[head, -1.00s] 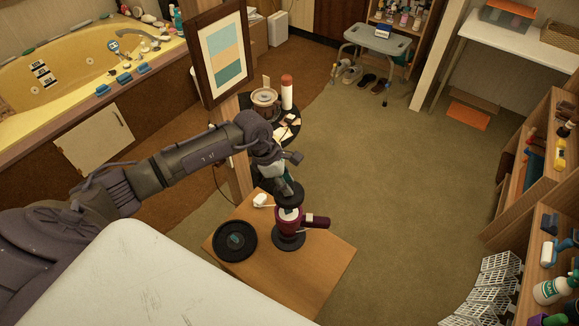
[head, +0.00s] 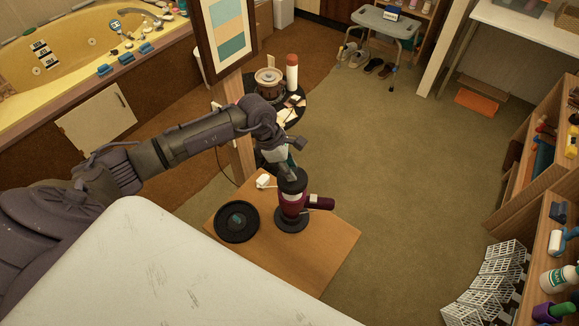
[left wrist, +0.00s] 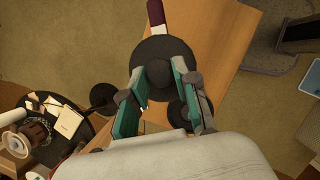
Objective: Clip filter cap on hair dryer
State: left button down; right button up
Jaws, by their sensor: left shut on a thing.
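The maroon hair dryer (head: 292,204) stands upright on a dark round base on a small wooden table, its handle pointing right. The round black filter cap (head: 292,184) is at the dryer's upper end and covers it; I cannot tell whether it is clipped. My left gripper (head: 287,172) is shut on the cap from above. In the left wrist view, the teal fingers of my left gripper (left wrist: 156,88) are on either side of the knob of the cap (left wrist: 166,52). The dryer (left wrist: 156,12) shows only in part beyond the cap. My right gripper is not in view.
A black round dish (head: 237,222) and a white plug-like piece (head: 263,181) share the wooden table (head: 305,262). A dark round side table (head: 294,110) stands behind, near a framed picture (head: 228,40). The carpet right of the table is clear.

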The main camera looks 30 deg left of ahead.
pick_arm(q)
jog(key=shift+f+b, duration=1.8)
jog(key=shift+f, duration=0.45)
jog(key=shift+f+b, duration=0.25)
jog(key=shift+b, duration=0.05)
jog(key=c, duration=0.8)
grip_release()
